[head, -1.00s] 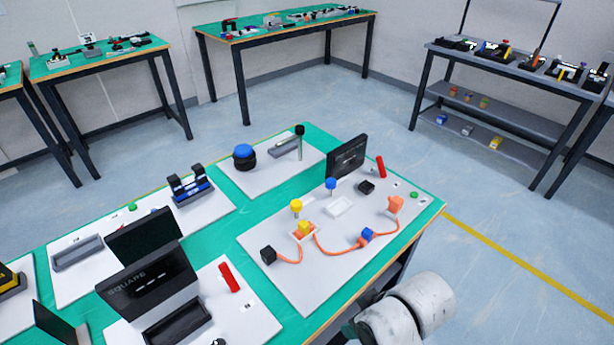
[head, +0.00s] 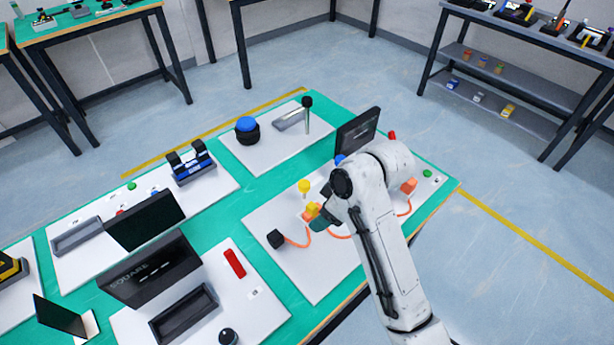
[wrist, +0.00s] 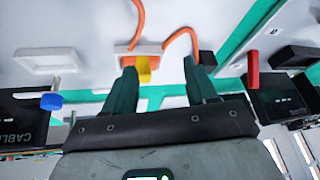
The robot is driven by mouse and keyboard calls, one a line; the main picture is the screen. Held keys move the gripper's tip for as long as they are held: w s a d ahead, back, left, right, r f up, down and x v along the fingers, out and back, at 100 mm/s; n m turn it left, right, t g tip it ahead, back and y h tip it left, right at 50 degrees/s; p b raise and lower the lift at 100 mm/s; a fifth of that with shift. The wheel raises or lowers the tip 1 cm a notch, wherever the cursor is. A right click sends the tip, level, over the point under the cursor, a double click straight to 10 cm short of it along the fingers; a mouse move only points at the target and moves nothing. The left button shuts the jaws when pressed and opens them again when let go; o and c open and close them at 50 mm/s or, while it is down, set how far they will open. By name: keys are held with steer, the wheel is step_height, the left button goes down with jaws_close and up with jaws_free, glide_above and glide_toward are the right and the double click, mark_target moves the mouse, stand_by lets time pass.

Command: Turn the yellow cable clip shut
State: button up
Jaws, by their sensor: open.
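The yellow cable clip (head: 313,209) sits on an orange base on the white board, partly hidden by my gripper in the head view. In the wrist view its yellow part (wrist: 143,68) shows between my fingertips, nearer the left finger, with its orange base behind. My gripper (wrist: 160,68) is open around or just above it; contact cannot be told. An orange cable (wrist: 137,22) runs at the clip, and another stretch of it (head: 297,243) leads to a black block (head: 275,238). Whether the clip is turned shut is unclear.
A blue knob (wrist: 51,101), a white tray (wrist: 47,60) and a red handle (wrist: 253,70) lie around. A dark screen (head: 357,128) stands behind my arm. The board's front left is clear.

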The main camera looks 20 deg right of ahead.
mark_target(304, 183)
steer(key=w+d+r+n+g, duration=0.2)
steer(key=w+d+r+n, duration=0.25)
steer(key=w+r, duration=0.45)
steer(key=shift+n, duration=0.45)
steer(key=x, duration=0.7)
steer(key=b+x, duration=0.1)
steer(key=x, duration=0.3)
steer(key=shift+w+a, duration=0.4)
steer(key=shift+r, duration=0.1)
steer(key=c, duration=1)
steer(key=shift+t, duration=0.3)
steer(key=shift+c, duration=0.2)
